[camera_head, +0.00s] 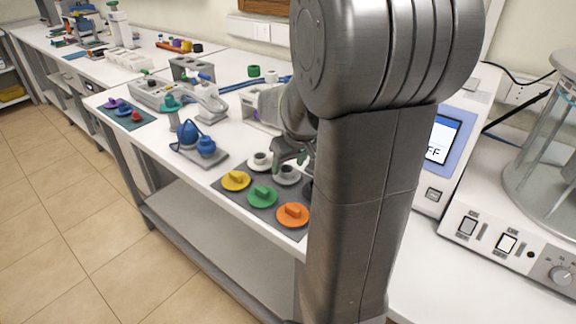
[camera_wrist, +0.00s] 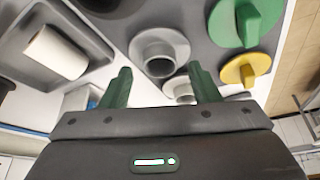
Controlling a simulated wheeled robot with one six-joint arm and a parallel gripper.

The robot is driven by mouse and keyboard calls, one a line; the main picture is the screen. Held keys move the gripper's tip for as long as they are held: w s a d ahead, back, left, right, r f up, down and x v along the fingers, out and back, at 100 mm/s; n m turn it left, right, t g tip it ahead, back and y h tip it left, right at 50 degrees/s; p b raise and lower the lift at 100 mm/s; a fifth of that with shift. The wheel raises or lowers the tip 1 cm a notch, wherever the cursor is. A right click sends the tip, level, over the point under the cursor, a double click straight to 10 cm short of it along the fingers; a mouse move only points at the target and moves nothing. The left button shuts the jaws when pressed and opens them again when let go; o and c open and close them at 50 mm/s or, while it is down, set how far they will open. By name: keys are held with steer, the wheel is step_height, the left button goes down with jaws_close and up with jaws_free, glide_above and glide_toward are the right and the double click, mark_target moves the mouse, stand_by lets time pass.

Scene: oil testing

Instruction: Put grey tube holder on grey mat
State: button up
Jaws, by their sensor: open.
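The grey mat (camera_head: 240,199) lies near the front edge of the bench. Yellow, green and orange lids with raised handles sit along its front. Behind them are pale grey round flanged pieces with a central hole, one at the left (camera_head: 260,160) and one nearer my gripper (camera_head: 287,174); I cannot tell whether one is the grey tube holder. My gripper (camera_head: 288,152) hovers over this area, partly hidden by my arm. In the wrist view my open, empty gripper (camera_wrist: 160,84) has green fingertips on either side of a grey flanged piece (camera_wrist: 172,45), apparently without touching it.
A grey tray with a white roll (camera_wrist: 54,52) shows in the wrist view. Blue vessels (camera_head: 190,134) stand on a small grey base left of the mat. A blue mat (camera_head: 145,122) with small coloured pieces lies farther left. A white instrument (camera_head: 444,150) stands at right.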

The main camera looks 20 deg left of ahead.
steer(key=v, duration=1)
steer(key=shift+r+p, duration=0.15)
steer(key=shift+p, duration=0.15)
